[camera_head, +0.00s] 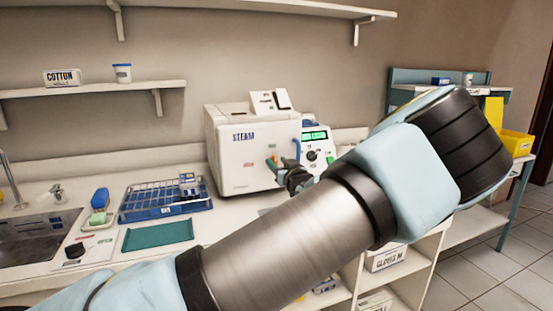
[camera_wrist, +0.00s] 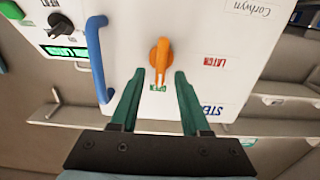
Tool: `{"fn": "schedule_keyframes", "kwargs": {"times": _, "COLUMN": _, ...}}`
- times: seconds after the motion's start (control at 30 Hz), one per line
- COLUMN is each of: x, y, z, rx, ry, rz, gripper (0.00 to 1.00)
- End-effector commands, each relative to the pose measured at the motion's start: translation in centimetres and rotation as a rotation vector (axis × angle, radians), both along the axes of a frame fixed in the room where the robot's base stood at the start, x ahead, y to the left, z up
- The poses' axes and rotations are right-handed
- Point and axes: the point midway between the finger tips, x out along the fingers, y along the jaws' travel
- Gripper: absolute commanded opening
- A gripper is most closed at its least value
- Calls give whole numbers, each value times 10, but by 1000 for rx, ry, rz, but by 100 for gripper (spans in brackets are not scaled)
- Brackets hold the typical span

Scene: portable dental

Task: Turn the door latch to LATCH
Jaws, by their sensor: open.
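The white STEAM sterilizer (camera_head: 226,160) stands on the counter, and its door fills much of the wrist view (camera_wrist: 190,25). The orange door latch (camera_wrist: 160,52) points down in the wrist view, toward a small green label (camera_wrist: 158,88) too small to read. The red LATCH label (camera_wrist: 214,62) is to the right of the latch there. My gripper (camera_wrist: 159,74) is open, with one green finger on each side of the latch's lower end. I cannot tell whether the fingers touch it. In the head view my gripper (camera_head: 281,168) is in front of the door.
A blue door handle (camera_wrist: 98,58) stands out left of the latch in the wrist view. A control panel with a green display (camera_head: 315,135) is beside the door. A blue rack (camera_head: 165,200) and a teal mat (camera_head: 158,235) lie on the counter to the left.

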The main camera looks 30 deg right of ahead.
Motion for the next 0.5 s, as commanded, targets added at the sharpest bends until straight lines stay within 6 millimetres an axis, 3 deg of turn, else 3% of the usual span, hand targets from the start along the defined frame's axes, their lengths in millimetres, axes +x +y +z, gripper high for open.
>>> {"fn": "schedule_keyframes", "kwargs": {"times": 0.17, "x": 12, "y": -1, "z": 1, "rx": 1, "ry": -1, "rz": 0, "gripper": 46}}
{"fn": "schedule_keyframes", "kwargs": {"times": 0.43, "x": 13, "y": -1, "z": 0, "rx": 1, "ry": 0, "rz": 0, "gripper": 46}}
{"fn": "schedule_keyframes", "kwargs": {"times": 0.5, "x": 13, "y": -1, "z": 0, "rx": 1, "ry": 0, "rz": 0, "gripper": 38}}
